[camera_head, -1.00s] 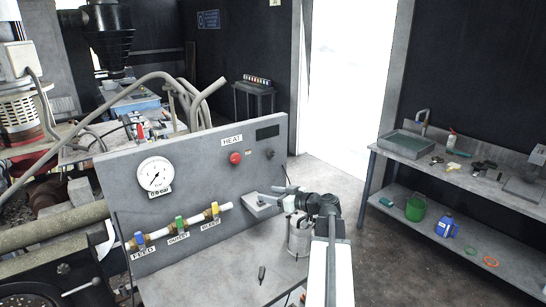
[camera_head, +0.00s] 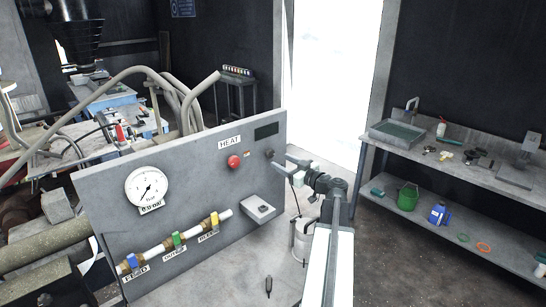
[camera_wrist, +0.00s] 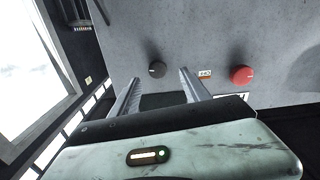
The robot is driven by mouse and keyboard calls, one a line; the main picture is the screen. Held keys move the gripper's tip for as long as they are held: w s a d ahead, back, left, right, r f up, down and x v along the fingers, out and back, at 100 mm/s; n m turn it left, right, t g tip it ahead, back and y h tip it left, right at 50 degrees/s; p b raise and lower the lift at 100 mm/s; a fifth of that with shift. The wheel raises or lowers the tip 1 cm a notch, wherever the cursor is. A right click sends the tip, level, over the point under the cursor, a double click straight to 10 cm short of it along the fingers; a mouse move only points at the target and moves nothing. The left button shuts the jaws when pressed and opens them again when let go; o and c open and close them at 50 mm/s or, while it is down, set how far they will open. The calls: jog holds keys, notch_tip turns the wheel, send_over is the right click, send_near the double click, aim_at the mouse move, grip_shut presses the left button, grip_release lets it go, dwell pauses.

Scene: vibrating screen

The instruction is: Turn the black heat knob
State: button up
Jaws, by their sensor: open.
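The black heat knob (camera_head: 269,153) is a small round knob on the grey sloped panel (camera_head: 110,195), right of the red button (camera_head: 234,162) and below the dark display (camera_head: 266,131). In the wrist view the knob (camera_wrist: 157,69) lies between my fingertips' lines, with the red button (camera_wrist: 241,75) to its right. My gripper (camera_head: 286,167) is open and empty, just right of the knob in the head view. In the wrist view the two fingers (camera_wrist: 158,78) point at the panel on either side of the knob. Contact with it cannot be made out.
A grey box (camera_head: 259,208) juts from the panel below the knob. A pressure gauge (camera_head: 147,187) and yellow, green and blue valves are to the left. A metal canister (camera_head: 301,238) stands below my arm. A workbench (camera_head: 450,150) is at the right.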

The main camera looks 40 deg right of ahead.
aim_at(272, 156)
jog(key=w, duration=0.4)
jog(key=w+d, duration=0.1)
jog(key=w, duration=0.1)
jog(key=shift+w, duration=0.15)
jog(key=shift+a, duration=0.1)
grip_shut()
